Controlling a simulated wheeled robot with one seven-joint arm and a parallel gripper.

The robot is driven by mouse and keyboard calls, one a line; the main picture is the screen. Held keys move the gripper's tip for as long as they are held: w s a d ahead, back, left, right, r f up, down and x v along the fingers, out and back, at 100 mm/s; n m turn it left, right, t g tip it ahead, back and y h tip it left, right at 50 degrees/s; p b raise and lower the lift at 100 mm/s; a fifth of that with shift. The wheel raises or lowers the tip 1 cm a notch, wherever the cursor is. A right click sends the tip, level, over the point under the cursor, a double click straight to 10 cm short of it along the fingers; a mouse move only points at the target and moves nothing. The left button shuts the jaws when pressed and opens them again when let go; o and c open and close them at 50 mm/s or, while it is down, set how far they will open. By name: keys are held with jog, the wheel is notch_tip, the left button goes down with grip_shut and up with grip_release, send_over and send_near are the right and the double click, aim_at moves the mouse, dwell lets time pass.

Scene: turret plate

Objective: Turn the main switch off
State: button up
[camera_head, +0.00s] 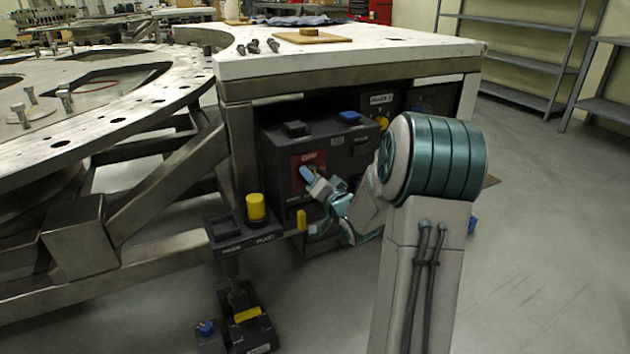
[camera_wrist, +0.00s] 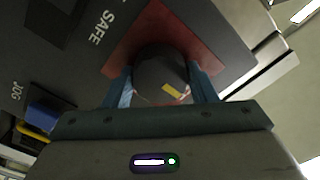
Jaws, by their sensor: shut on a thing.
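The main switch is a dark round knob (camera_wrist: 160,75) with a yellow mark, on a red plate (camera_wrist: 205,40) on the front of a dark control box (camera_head: 345,150). In the head view the red plate (camera_head: 300,163) shows, but my gripper hides most of the knob. My gripper (camera_head: 308,175) reaches the front of the box. In the wrist view the two blue fingers of my gripper (camera_wrist: 160,90) stand on either side of the knob and are shut on it. The word SAFE is printed on the panel beside the red plate.
The box sits under a white-topped table (camera_head: 350,50). A yellow button (camera_head: 256,207) stands on a small panel at the lower left of the box. A large metal turret plate (camera_head: 150,105) is at left. Shelves (camera_head: 520,60) stand at back right, with open floor before them.

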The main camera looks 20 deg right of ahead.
jog(key=o, duration=1)
jog(key=s+p, duration=0.1)
jog(key=s, duration=0.3)
jog(key=s+p, duration=0.1)
jog(key=s, duration=0.4)
jog(key=s+p, duration=0.1)
jog(key=s, duration=0.4)
jog(key=shift+d+f+p, duration=0.1)
jog(key=shift+d+p, duration=0.15)
jog(key=shift+p, duration=0.05)
jog(key=shift+w, duration=0.1)
